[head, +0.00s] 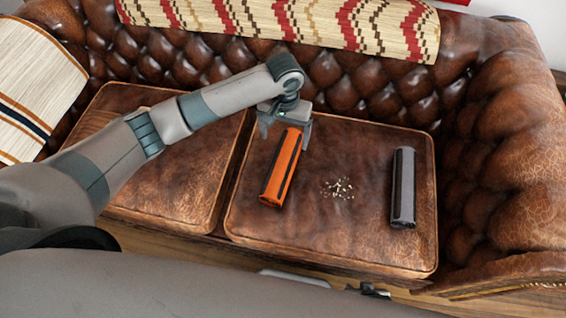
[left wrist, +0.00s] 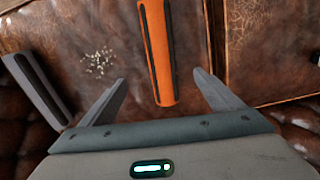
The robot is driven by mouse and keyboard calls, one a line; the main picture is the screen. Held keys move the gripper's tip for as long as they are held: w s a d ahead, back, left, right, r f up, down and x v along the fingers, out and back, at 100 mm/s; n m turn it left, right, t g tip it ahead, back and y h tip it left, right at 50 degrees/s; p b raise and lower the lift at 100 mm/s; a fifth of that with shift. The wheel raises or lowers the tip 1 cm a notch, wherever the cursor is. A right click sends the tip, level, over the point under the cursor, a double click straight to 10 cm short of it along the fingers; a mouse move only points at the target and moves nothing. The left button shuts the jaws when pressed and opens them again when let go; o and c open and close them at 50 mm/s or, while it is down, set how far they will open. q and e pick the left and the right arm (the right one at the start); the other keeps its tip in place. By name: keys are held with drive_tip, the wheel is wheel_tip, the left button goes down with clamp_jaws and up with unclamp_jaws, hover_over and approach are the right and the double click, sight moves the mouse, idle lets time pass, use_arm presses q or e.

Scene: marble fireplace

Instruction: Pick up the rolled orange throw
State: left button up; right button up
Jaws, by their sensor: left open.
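The rolled orange throw (head: 281,168) has dark stripes and lies on the right-hand leather seat cushion. It also shows in the left wrist view (left wrist: 157,50), its near end between the finger lines. My left gripper (head: 285,130) is open over the far end of the roll, one finger to each side. In the left wrist view my left gripper (left wrist: 160,80) shows gaps between both fingers and the roll. Small dark parts, perhaps my right gripper (head: 370,289), show at the bottom edge; their jaws cannot be made out.
A grey roll (head: 403,188) lies to the right on the same cushion (head: 330,240). Pale crumbs (head: 338,188) lie between the rolls. Patterned throws cover the sofa back (head: 290,20) and left arm (head: 35,80). The tufted backrest (head: 345,75) rises behind my left gripper.

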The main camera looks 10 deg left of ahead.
sight(284, 161)
use_arm(q)
wheel_tip(284, 161, down, 12)
drive_tip(key=shift+r, duration=0.15)
drive_tip(key=shift+f, duration=0.3)
use_arm(e)
drive_tip(key=shift+s+d, duration=0.2)
drive_tip(key=shift+d, duration=0.1)
drive_tip(key=shift+s+f, duration=0.1)
use_arm(q)
drive_tip(key=shift+a+f+b, duration=0.2)
drive_tip(key=shift+f, duration=1.1)
drive_tip(key=shift+a+f+b, duration=0.15)
drive_tip(key=shift+f+b, duration=0.05)
drive_tip(key=shift+f, duration=1.1)
use_arm(e)
drive_tip(key=shift+s+g, duration=0.1)
drive_tip(key=shift+g, duration=0.2)
use_arm(q)
drive_tip(key=c, duration=1.3)
use_arm(e)
drive_tip(key=shift+d, duration=0.1)
use_arm(q)
drive_tip(key=shift+r, duration=0.1)
